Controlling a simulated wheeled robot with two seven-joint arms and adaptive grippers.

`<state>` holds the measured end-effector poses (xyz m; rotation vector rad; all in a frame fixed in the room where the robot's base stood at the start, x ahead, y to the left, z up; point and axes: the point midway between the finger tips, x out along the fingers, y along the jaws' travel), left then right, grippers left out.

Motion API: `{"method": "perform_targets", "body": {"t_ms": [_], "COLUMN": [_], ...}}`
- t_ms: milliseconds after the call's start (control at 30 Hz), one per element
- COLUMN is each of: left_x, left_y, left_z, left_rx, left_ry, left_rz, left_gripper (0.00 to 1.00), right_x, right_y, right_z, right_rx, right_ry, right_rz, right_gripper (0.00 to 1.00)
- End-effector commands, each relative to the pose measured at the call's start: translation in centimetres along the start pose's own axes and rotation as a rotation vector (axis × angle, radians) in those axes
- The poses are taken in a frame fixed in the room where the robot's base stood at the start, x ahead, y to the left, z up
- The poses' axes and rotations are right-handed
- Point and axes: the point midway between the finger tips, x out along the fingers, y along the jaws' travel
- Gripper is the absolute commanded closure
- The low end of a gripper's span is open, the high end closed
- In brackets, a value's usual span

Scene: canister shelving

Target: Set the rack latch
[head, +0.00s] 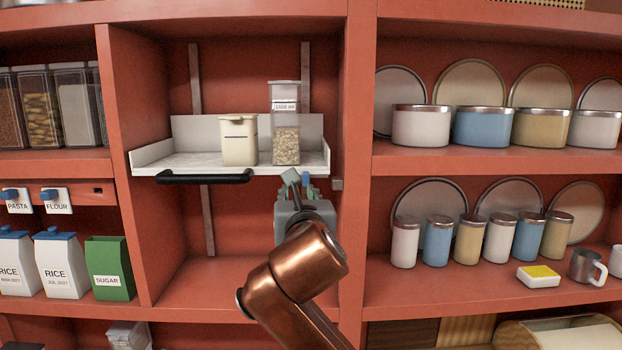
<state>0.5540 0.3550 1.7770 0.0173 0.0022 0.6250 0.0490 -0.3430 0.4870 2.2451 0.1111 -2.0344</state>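The white rack (190,166) is a shelf tray with a black bar handle (205,177) along its front, in the middle bay. A cream canister (239,140) and a clear canister with pale contents (286,138) stand upright on it. My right gripper (299,183) is just below the rack's front right corner, pointing into the bay. My own wrist partly hides it, so its opening cannot be told. A small grey block (337,184) sits on the right divider beside it; I cannot tell whether this is the latch. My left gripper is out of view.
The right divider (355,150) stands close to my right gripper. Right shelves hold pots, jars, a yellow-topped box (538,276) and a mug (587,266). Left shelves hold rice packs and a green sugar box (109,267). The bay floor (205,285) below the rack is clear.

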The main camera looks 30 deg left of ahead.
Motion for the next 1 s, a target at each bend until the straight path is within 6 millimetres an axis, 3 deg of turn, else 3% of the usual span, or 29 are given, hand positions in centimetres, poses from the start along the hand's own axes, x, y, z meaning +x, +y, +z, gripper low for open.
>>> {"method": "perform_targets", "body": {"t_ms": [167, 633, 1000], "left_x": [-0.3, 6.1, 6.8], "left_y": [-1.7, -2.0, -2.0], "left_z": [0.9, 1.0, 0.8], "left_rx": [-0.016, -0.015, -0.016], "left_ry": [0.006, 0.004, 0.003], "left_rz": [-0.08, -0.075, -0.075], "left_gripper": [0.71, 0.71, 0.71], "right_x": [-0.4, -3.2, -3.3], "right_y": [-0.2, -0.3, -0.2], "right_z": [-0.1, -0.4, -0.4], "right_rx": [0.001, 0.003, 0.002], "right_ry": [0.001, 0.002, 0.002], "right_rz": [-0.002, -0.005, -0.003], "right_gripper": [0.65, 0.65, 0.65]}}
